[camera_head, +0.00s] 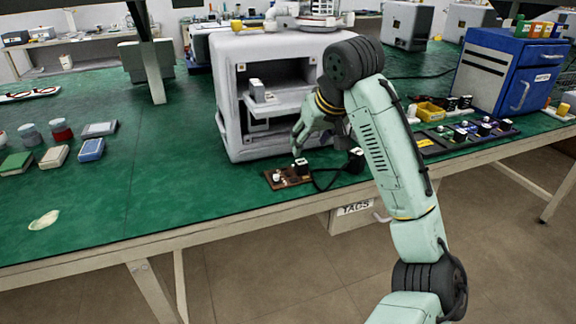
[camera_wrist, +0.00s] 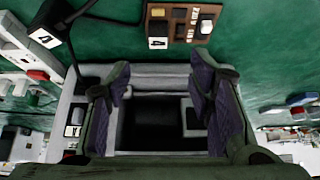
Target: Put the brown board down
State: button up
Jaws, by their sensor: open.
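The brown board (camera_head: 272,180) lies flat on the green bench top near its front edge, before the grey open-fronted cabinet. It carries a white knob and a black block tagged 4. In the wrist view the brown board (camera_wrist: 181,32) shows at the top, beyond the fingers, with lettering on it. My gripper (camera_head: 301,134) is above and behind the board, by the cabinet's opening, apart from the board. In the wrist view its two fingers (camera_wrist: 163,95) are spread wide with nothing held between them.
A black plug (camera_head: 356,161) with a cable stands right of the board. The grey cabinet (camera_head: 232,120) has a shelf holding a small block. A dark tray (camera_head: 437,148) of parts and a blue cabinet (camera_head: 533,75) stand to the right.

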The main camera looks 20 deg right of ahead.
aim_at(302, 162)
jog(key=x, duration=0.4)
jog(key=shift+f, duration=0.3)
jog(key=shift+p+x, duration=0.65)
jog(key=shift+x, duration=2.1)
jog(key=shift+s+d, duration=0.15)
jog(key=shift+c, duration=0.2)
grip_shut()
